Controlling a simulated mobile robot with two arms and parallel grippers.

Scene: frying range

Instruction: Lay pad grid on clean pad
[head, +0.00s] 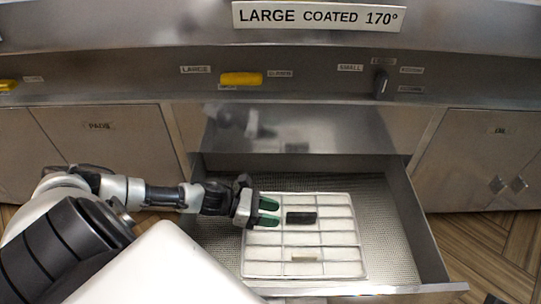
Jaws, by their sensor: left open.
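A white pad (265,268) lies in the open drawer, in the left and middle part of its floor. A thin grid (283,232) of grey bars lies over the pad, and I cannot tell any gap between them. The gripper hides part of the pad's left edge. My right gripper is not in view.
The drawer (409,220) is pulled out, with bare mesh floor right of the pad. Behind it is the steel front with a yellow handle (240,79) and a dark knob (381,83). Closed cabinets marked PADS (99,126) and OIL (499,131) flank it.

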